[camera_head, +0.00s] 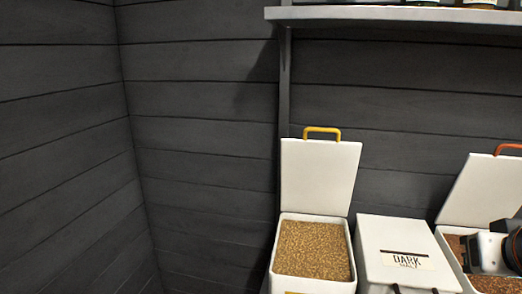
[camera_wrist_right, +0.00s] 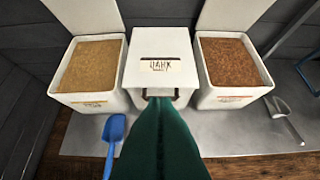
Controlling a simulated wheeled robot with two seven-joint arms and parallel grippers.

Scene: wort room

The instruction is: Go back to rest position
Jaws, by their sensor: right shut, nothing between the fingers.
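My right gripper (camera_wrist_right: 160,98) shows in the right wrist view as dark green fingers, shut and empty. Its tips appear in front of the closed white bin labelled DARK (camera_wrist_right: 161,50), near its dark front handle; I cannot tell whether they touch it. That bin also shows in the head view (camera_head: 385,236), lid down. Part of my right arm (camera_head: 492,252) shows at the right edge of the head view, in front of the right bin. My left gripper is not in view.
An open bin of pale grain (camera_head: 313,250) with a yellow lid handle stands left; one of reddish-brown grain (camera_wrist_right: 228,62) stands right. A blue scoop (camera_wrist_right: 114,128) and a metal scoop (camera_wrist_right: 284,112) are near the bins. A shelf (camera_head: 400,15) hangs above.

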